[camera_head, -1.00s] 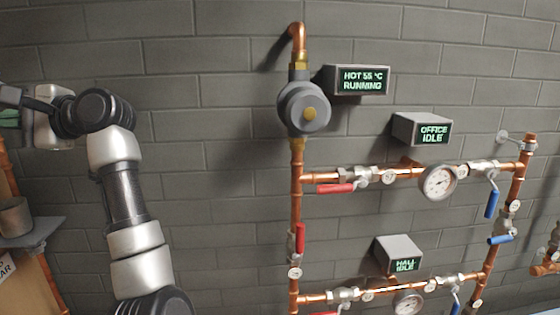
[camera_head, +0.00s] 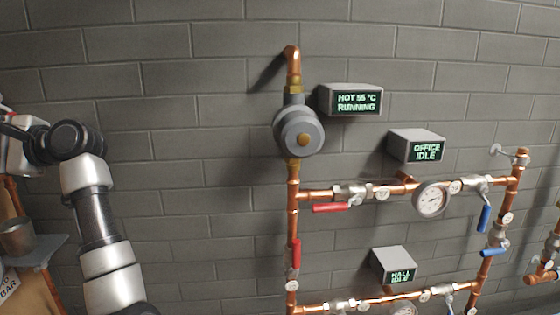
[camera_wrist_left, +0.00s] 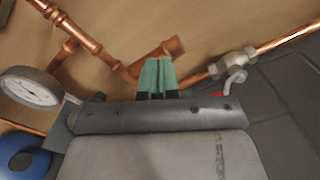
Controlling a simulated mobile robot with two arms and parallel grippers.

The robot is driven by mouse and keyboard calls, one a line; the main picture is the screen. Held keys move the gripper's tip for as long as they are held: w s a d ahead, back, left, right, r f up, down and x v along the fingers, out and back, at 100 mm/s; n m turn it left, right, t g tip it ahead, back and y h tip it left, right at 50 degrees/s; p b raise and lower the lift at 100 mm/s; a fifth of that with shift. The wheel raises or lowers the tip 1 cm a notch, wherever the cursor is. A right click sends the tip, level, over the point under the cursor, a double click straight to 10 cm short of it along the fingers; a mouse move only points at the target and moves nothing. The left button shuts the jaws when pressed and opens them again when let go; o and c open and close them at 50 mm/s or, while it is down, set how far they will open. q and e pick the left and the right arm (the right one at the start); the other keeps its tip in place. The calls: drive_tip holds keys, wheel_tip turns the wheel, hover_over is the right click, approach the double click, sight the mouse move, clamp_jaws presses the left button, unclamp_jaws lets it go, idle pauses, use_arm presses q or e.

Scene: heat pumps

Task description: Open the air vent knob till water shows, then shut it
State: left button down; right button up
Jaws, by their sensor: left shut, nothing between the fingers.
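My left gripper (camera_wrist_left: 158,76) shows in the left wrist view with its green fingertips pressed together and nothing between them. It is in front of a tan board, by a short copper pipe end (camera_wrist_left: 172,47); I cannot tell whether they touch. In the head view my left arm is at the left edge, and its fingers are not clearly seen. A small grey round fitting (camera_head: 496,150) sits beside the top of the right copper riser in the head view. I cannot tell whether it is the air vent knob. No water is visible. My right gripper is not in view.
A grey pump (camera_head: 298,132) sits on the left riser beside a display (camera_head: 350,101) reading HOT 55 °C RUNNING. Red-handled (camera_head: 331,208) and blue-handled valves and a gauge (camera_head: 431,199) are on the branches. The wrist view shows another gauge (camera_wrist_left: 30,90) and a valve (camera_wrist_left: 232,66).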

use_arm(q)
drive_tip(key=shift+a, duration=0.15)
idle(0.6)
idle(0.4)
drive_tip(key=shift+w+r+b, duration=0.1)
drive_tip(key=shift+r+b, duration=0.2)
drive_tip(key=shift+b, duration=1.8)
drive_tip(key=shift+r+b, duration=0.25)
drive_tip(key=shift+b, duration=0.15)
drive_tip(key=shift+w+d+f+b, duration=0.15)
drive_tip(key=shift+d+b, duration=0.2)
drive_tip(key=shift+d, duration=0.95)
drive_tip(key=shift+w+d+f+b, duration=0.1)
drive_tip(key=shift+d+b, duration=0.2)
drive_tip(key=shift+d, duration=0.95)
